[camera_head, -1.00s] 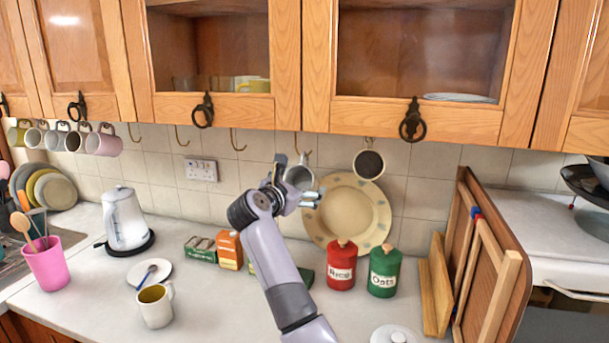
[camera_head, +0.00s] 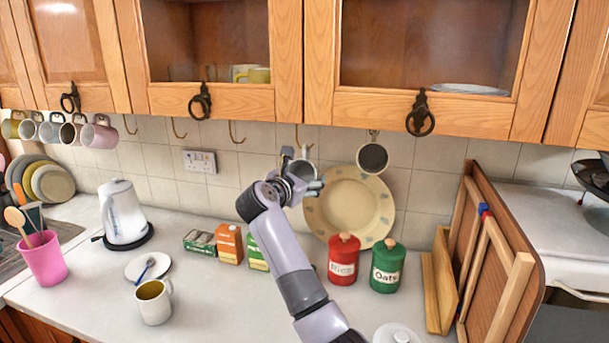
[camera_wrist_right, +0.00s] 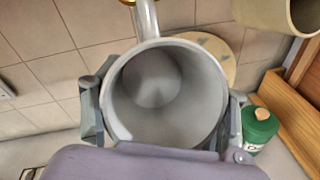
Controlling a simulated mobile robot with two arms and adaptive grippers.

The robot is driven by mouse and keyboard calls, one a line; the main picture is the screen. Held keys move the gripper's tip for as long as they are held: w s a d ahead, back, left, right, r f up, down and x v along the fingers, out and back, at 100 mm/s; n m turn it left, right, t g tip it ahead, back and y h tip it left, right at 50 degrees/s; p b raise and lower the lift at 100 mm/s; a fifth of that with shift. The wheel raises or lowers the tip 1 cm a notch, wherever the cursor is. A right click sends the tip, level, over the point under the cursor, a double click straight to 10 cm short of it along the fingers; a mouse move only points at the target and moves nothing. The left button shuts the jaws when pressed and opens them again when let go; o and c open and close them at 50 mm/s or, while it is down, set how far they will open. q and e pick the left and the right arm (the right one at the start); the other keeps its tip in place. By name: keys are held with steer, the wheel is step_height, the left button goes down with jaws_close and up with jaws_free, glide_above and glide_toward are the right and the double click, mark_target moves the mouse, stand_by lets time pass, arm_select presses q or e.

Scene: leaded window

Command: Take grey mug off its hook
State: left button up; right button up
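The grey mug (camera_head: 305,169) is at the hook (camera_head: 297,136) under the middle cabinet, its handle up. In the right wrist view the grey mug's open mouth (camera_wrist_right: 165,85) faces the camera. Its handle (camera_wrist_right: 145,18) reaches up to the brass hook (camera_wrist_right: 127,2), cut off at the top edge; I cannot tell whether it still bears on the hook. My right gripper (camera_head: 303,172) has a finger on each side of the mug, and both fingers (camera_wrist_right: 165,118) appear to press its wall. My left gripper is not in view.
A white mug with a dark inside (camera_head: 373,158) hangs just to the right. A cream plate (camera_head: 345,215) leans on the tiles behind. Red (camera_head: 343,262) and green (camera_head: 386,268) canisters and small boxes (camera_head: 229,245) stand below. Empty hooks are to the left.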

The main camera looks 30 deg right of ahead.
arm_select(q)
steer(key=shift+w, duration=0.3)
arm_select(e)
steer(key=shift+r, duration=0.1)
steer(key=c, duration=0.6)
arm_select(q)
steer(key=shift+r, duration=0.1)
arm_select(e)
steer(key=shift+r, duration=0.1)
